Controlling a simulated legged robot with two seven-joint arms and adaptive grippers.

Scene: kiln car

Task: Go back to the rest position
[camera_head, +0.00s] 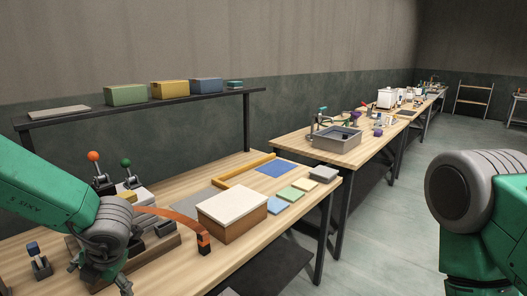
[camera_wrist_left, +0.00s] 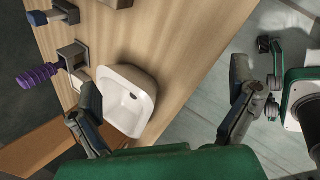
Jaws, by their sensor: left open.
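My left gripper (camera_head: 100,283) hangs low at the left over the near wooden table in the head view, its arm coming in from the left edge. In the left wrist view its two dark fingers (camera_wrist_left: 168,105) stand wide apart with nothing between them. A white basin (camera_wrist_left: 127,88) lies below, close to the left finger and partly hidden by it. My right arm shows only as a large grey and green joint at the right of the head view. Its gripper cannot be made out in the head view.
The near table holds a brown box with a white lid (camera_head: 233,203), a curved orange strip (camera_head: 170,214), coloured tiles (camera_head: 289,194) and lever-like knobs (camera_head: 93,156). A shelf (camera_head: 150,104) carries several boxes. Floor is open between tables and my right arm.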

